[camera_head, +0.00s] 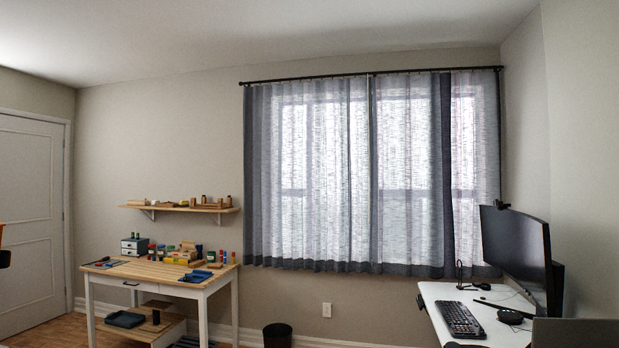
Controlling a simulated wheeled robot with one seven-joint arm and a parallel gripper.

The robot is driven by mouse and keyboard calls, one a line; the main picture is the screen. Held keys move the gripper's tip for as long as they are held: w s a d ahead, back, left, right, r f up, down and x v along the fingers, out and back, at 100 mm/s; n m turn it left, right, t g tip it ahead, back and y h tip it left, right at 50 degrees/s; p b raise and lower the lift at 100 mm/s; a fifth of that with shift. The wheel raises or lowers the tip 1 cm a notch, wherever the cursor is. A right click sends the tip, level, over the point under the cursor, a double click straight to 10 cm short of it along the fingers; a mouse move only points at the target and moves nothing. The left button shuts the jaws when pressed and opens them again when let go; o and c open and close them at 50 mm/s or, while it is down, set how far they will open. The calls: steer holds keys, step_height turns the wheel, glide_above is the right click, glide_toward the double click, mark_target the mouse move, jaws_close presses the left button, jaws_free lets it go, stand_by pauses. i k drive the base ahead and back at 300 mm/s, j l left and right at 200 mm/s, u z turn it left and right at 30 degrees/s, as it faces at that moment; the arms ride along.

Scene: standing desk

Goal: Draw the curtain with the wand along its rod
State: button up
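A sheer grey curtain (330,180) with a darker bottom hem hangs from a thin black rod (370,74) on the far wall. It hangs across the whole width of the bright window behind it. A darker vertical band of cloth (446,170) stands right of the middle, and a narrower sheer part (474,160) hangs to its right. A thin vertical line shows near the middle of the curtain; I cannot tell whether it is the wand or a cloth edge. My gripper is not in view.
A wooden-topped workbench (150,270) with blocks and small tools stands left, below a wall shelf (180,208). A white desk (470,325) with a monitor (515,245) and keyboard (460,319) stands right. A dark bin (277,335) stands on the floor between them.

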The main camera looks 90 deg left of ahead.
mark_target(361, 123)
steer(key=u, duration=2.3)
steer(key=i+u, duration=0.15)
steer(key=i, duration=3.6)
steer(key=i+z, duration=0.1)
steer(key=i, duration=0.4)
steer(key=i+j+z, duration=0.1)
steer(key=i, duration=0.45)
steer(key=i+j+z, duration=0.15)
steer(key=i, duration=0.35)
steer(key=j+z, duration=0.2)
steer(key=i+l, duration=0.05)
